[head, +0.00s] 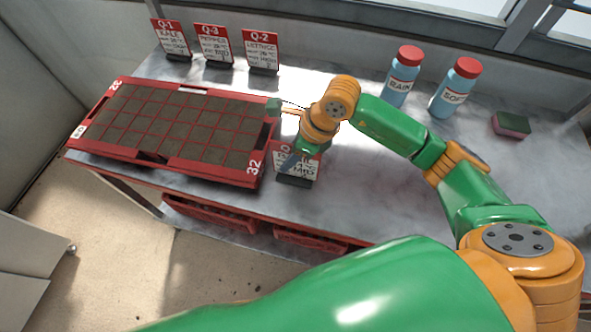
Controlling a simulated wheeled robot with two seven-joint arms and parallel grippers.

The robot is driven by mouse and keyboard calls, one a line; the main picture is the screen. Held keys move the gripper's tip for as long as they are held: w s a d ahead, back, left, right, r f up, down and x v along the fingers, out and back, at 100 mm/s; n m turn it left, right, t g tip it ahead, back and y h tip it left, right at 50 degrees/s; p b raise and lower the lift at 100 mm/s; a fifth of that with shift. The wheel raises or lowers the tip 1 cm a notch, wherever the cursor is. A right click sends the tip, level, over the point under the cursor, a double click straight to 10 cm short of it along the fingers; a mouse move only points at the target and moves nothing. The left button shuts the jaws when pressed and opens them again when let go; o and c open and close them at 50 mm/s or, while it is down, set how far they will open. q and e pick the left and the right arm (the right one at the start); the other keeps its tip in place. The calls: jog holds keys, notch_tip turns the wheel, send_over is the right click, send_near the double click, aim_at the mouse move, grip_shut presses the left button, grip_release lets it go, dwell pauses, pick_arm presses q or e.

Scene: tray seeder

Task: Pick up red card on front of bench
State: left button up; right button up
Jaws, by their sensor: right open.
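The red card (308,170) stands in a dark base on the front part of the bench (390,205), just right of the seed tray. Its upper part is largely hidden by my right gripper (283,134). That gripper is open, with one finger by the tray's right edge and the other in front of the card's upper left. It holds nothing that I can see, and I cannot tell whether it touches the card. My left gripper is not in view.
A red seed tray (205,176) with soil cells fills the left of the bench. Three red-topped cards, Q-1 (170,38), Q-3 (213,43) and Q-2 (261,50), stand behind it. Two blue bottles (399,84) (452,93) and a sponge (511,125) stand back right.

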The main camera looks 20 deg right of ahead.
jog(key=shift+f+b, duration=0.2)
jog(key=shift+b, duration=0.1)
grip_shut()
dwell(1.5)
